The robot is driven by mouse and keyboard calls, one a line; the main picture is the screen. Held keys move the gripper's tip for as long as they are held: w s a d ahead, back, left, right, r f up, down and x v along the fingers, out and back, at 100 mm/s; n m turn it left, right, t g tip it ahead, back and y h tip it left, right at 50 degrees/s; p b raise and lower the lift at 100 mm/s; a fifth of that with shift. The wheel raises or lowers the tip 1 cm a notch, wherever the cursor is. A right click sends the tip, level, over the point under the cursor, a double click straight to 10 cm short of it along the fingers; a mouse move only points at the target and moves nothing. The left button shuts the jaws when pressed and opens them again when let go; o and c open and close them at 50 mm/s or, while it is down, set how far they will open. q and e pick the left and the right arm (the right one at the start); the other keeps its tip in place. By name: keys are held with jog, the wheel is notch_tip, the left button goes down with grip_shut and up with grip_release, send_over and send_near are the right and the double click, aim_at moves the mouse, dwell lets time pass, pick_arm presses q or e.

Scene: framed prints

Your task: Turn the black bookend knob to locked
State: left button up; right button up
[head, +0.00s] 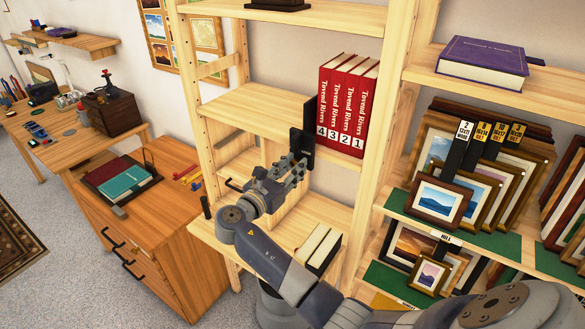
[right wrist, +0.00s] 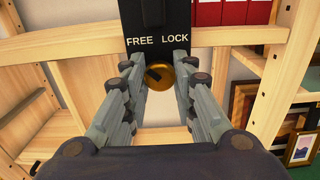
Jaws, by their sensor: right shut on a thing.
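The black bookend (head: 308,130) stands on the wooden shelf against the left side of the red books. In the right wrist view its black plate (right wrist: 160,27) bears the words FREE at left and LOCK at right. The round brass knob (right wrist: 161,77) sits below these words. A dark mark on it slants up and left, towards FREE. My right gripper (head: 293,166) is at the bookend's front. Its fingers (right wrist: 158,76) are shut on the knob, one on each side. The knob is hidden in the head view. My left gripper is not in view.
Several red numbered books (head: 343,105) stand right of the bookend. Light-coloured books (head: 319,247) lie on the shelf below, near my right arm. A wooden upright (head: 378,110) separates this bay from the framed prints (head: 440,203). Left of the bookend the shelf (head: 255,110) is clear.

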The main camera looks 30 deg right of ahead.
jog(key=shift+m, duration=0.3)
jog(key=shift+m+b, duration=7.95)
jog(key=shift+m, duration=0.75)
jog(key=o, duration=1.1)
jog(key=shift+w, duration=0.1)
jog(key=shift+c, duration=0.2)
jog(key=shift+a, duration=0.1)
